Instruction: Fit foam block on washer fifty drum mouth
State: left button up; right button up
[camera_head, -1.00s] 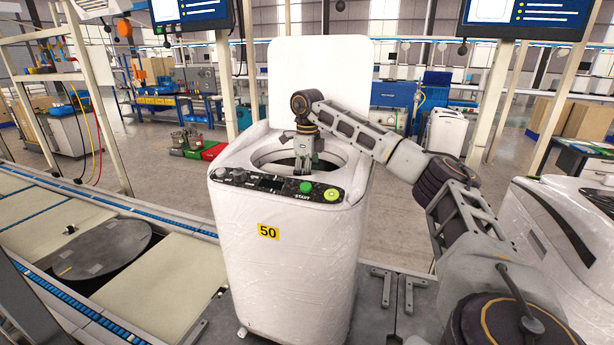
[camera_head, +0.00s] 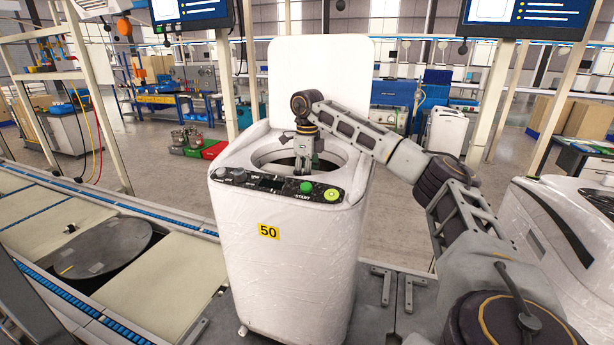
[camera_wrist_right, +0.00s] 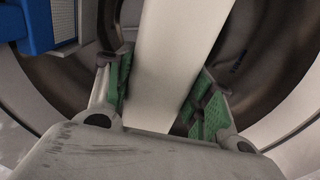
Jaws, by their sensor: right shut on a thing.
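The white washer (camera_head: 285,275) with the yellow label 50 stands upright in the middle of the head view, its lid (camera_head: 315,78) raised. Its round drum mouth (camera_head: 262,158) is open on top. My right gripper (camera_head: 304,162) points down into the mouth. In the right wrist view my right gripper (camera_wrist_right: 160,95) is shut, its green pads on either side of a long whitish foam block (camera_wrist_right: 178,40). The dark drum wall shows around the block. The block cannot be made out in the head view. My left gripper is not in view.
The control panel (camera_head: 275,184) runs along the washer's front top edge. A blue part (camera_wrist_right: 38,25) sits by the drum in the wrist view. Another white washer (camera_head: 560,230) stands at right. A conveyor (camera_head: 180,285) with a dark round disc (camera_head: 95,250) lies at left.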

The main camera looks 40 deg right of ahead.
jog(key=shift+f, duration=0.2)
dwell(0.6)
jog(key=o, duration=1.1)
jog(key=shift+c, duration=0.2)
jog(key=shift+r, duration=0.1)
notch_tip(320, 180, up, 12)
dwell(0.7)
dwell(0.7)
